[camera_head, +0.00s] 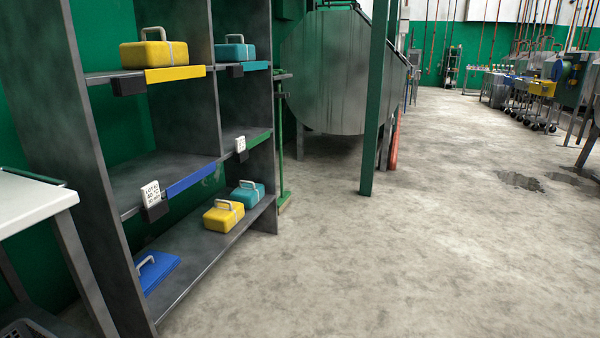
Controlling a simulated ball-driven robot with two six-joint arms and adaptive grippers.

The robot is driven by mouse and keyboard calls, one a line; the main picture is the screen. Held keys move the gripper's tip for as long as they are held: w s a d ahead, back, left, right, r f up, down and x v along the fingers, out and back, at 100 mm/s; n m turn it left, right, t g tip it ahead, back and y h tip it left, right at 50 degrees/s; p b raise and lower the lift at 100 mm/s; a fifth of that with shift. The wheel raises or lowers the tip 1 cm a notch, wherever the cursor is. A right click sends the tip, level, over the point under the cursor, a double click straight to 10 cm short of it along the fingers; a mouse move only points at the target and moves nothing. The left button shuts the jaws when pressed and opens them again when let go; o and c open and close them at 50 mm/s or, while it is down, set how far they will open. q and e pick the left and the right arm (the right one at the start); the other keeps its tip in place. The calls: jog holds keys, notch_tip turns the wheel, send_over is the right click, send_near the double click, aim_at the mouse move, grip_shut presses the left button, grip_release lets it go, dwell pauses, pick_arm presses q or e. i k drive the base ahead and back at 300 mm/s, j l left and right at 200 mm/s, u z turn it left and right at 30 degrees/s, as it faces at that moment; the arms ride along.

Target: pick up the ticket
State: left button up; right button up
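A white ticket (151,193) with dark printing stands upright in a black holder on the front edge of the middle shelf, left of the blue strip. A second, smaller white ticket (240,144) stands at the front edge of the right middle shelf, next to the green strip. Its print is too small to read. Neither of my grippers shows in the view.
The grey shelf unit (95,130) holds a yellow case (153,54) and a teal case (235,50) on top, and blue, yellow and teal cases below. A white table (30,203) stands at left. A green post (377,110) stands behind.

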aim_at(240, 142)
jog(key=i+u, duration=0.15)
jog(key=i, duration=0.3)
jog(key=i+l+u, duration=0.15)
jog(key=i, duration=0.3)
jog(key=i+l+u, duration=0.15)
jog(key=i, duration=0.3)
